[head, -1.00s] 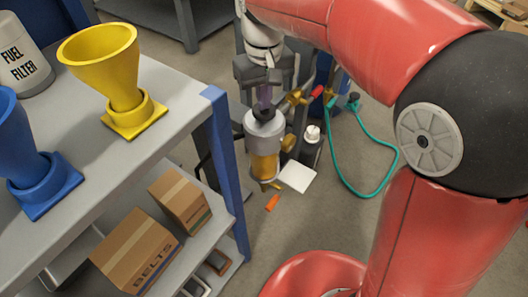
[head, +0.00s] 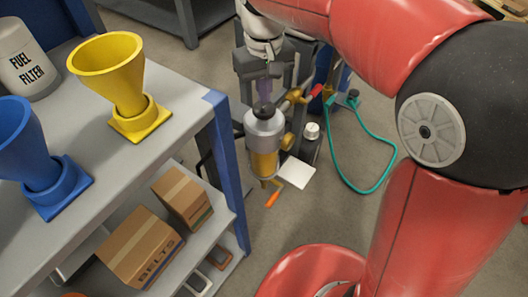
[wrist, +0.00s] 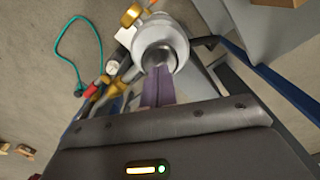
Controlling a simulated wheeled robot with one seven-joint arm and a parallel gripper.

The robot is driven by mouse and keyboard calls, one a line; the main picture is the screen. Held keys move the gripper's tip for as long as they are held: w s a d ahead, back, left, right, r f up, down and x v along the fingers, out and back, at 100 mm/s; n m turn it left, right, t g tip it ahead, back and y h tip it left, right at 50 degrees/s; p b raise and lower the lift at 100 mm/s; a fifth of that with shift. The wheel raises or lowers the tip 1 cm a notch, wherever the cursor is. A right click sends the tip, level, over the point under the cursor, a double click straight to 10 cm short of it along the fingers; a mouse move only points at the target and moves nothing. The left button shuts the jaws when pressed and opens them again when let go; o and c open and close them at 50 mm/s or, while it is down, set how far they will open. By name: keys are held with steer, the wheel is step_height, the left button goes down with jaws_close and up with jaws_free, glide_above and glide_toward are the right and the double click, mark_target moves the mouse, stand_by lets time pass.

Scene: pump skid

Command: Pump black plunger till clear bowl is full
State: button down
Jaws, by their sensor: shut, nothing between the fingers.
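The black plunger (head: 264,110) is the small dark cap on top of the grey metal filter head (head: 264,126). The bowl (head: 264,165) hangs below that head and looks amber; its fill level is too small to read. My gripper (head: 263,92) points down over the plunger with its purple fingers together and nothing held. Their tips are at or just above the plunger; I cannot tell whether they touch. In the wrist view my gripper (wrist: 157,88) reaches to the top of the filter head (wrist: 160,42), and the fingers largely hide the plunger.
A grey shelf unit with a blue post (head: 226,150) stands close at left, holding a yellow funnel (head: 118,90), a blue funnel (head: 28,160) and boxes (head: 145,250). A teal hose (head: 390,165) loops at right.

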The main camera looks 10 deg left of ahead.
steer(key=shift+r+p, duration=2.5)
steer(key=shift+r, duration=0.45)
